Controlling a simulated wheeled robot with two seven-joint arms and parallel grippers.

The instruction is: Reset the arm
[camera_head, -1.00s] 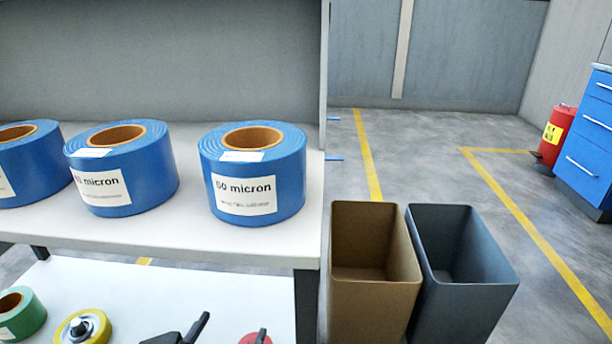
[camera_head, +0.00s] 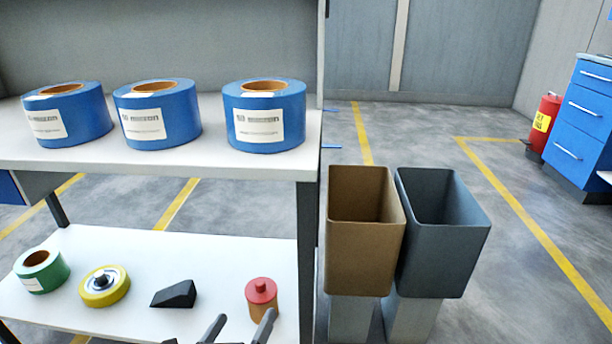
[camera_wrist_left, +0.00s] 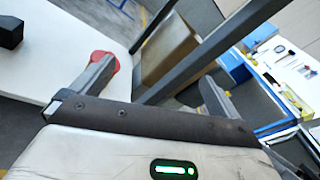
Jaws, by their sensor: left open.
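My left gripper (camera_head: 239,328) is at the bottom edge of the head view, in front of the lower white shelf (camera_head: 200,255). Its two dark fingers are apart with nothing between them. In the left wrist view the open fingers (camera_wrist_left: 155,85) also show, apart and empty. Beyond the left finger is a red-topped object (camera_wrist_left: 104,58), which in the head view is a red-and-brown cylinder (camera_head: 262,296) on the lower shelf. Whether the finger touches it I cannot tell. My right gripper is not in view.
Three blue film rolls (camera_head: 265,130) stand on the upper shelf (camera_head: 225,160). A brown bin (camera_head: 360,245) and grey bin (camera_head: 435,250) stand right. Floor (camera_head: 500,260) beyond is open.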

